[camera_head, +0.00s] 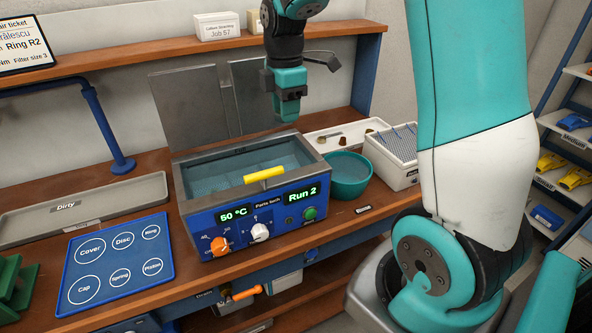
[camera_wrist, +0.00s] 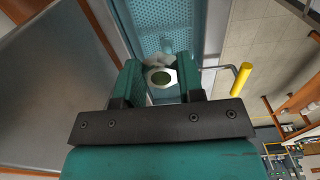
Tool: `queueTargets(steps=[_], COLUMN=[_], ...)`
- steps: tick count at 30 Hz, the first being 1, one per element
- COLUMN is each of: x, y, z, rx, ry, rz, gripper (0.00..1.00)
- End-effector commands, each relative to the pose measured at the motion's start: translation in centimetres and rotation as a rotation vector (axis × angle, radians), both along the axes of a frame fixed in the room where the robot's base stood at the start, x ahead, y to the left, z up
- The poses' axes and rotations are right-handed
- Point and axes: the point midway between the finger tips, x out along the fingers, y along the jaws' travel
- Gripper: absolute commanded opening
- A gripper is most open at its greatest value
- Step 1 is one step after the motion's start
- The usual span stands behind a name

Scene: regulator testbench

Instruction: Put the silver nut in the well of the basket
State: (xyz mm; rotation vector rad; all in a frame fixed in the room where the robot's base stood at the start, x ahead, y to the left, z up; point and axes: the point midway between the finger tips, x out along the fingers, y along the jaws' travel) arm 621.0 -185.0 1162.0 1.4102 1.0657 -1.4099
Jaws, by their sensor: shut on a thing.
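My gripper (camera_head: 287,119) hangs above the far part of the open bath, pointing down. In the wrist view my gripper (camera_wrist: 162,84) is shut on the silver nut (camera_wrist: 171,73), a bright metal ring with a hole, held between the fingertips. The nut cannot be made out in the head view. The basket (camera_wrist: 152,20) shows in the wrist view as a perforated bluish floor beyond the nut. Its yellow handle (camera_head: 264,174) lies over the bath's front rim and also shows in the wrist view (camera_wrist: 241,80). The well cannot be told apart clearly.
The blue parts bath (camera_head: 190,222) reads 50 °C and Run 2. Its raised grey lid (camera_head: 187,103) stands behind. A teal bowl (camera_head: 349,187), a white tray (camera_head: 322,143) and a white rack (camera_head: 383,160) stand to the right. A Dirty tray (camera_head: 60,220) and blue mat (camera_head: 120,260) lie left.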

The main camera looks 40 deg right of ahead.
Motion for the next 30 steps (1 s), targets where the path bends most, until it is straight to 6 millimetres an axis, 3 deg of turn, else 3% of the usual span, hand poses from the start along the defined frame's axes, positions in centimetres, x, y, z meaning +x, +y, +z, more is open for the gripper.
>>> queueTargets(steps=[6, 12, 25, 30], x=[-0.2, -0.2, -0.1, -0.1], y=[-0.1, -0.1, -0.2, -0.2], z=[-6.3, -11.1, -16.2, -16.8], rx=[0.002, 0.002, 0.001, 0.000], ry=[0.010, 0.007, 0.004, -0.001], rz=[-0.002, -0.002, -0.003, -0.003], gripper=[0.11, 0.11, 0.11, 0.11])
